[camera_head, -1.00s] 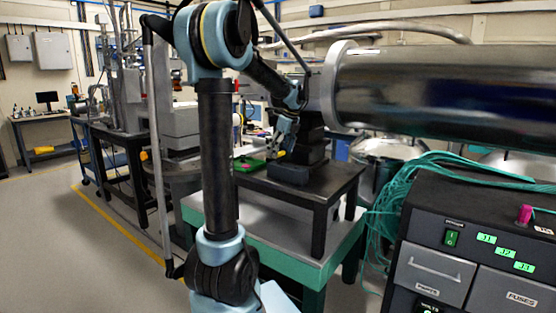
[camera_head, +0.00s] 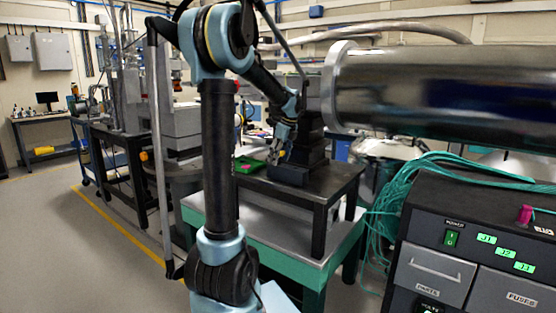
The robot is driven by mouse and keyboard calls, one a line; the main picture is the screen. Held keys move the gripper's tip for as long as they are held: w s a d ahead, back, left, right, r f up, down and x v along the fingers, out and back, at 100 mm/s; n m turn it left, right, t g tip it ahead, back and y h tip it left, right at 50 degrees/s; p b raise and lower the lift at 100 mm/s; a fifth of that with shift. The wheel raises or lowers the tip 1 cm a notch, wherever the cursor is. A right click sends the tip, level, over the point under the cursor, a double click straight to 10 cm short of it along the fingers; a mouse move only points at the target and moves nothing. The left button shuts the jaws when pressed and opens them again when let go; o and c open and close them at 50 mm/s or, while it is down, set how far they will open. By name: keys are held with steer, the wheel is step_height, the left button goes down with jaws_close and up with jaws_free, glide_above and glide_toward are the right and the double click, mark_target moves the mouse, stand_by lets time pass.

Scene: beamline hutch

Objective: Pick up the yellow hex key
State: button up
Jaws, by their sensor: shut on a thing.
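My gripper (camera_head: 281,154) points down above the small black table (camera_head: 335,183), beside a dark block-like stand. It is small and partly dark against the stand. A tiny yellow bit, which looks like the yellow hex key (camera_head: 282,154), shows at the fingertips, and the jaws are shut on it. Its full shape is too small to make out. I cannot tell whether it is clear of the surface below.
A green tray (camera_head: 246,161) with a small pink item lies left of my gripper. The dark stand (camera_head: 309,150) rises close on the right. A large metal cylinder (camera_head: 440,88) hangs to the right, above green cables (camera_head: 400,200). A control cabinet (camera_head: 470,235) stands front right.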

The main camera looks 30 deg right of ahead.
steer(key=shift+r, duration=0.1)
step_height(320, 180, up, 10)
steer(key=shift+f, duration=0.1)
stand_by(0.3)
steer(key=shift+s, duration=0.1)
stand_by(0.8)
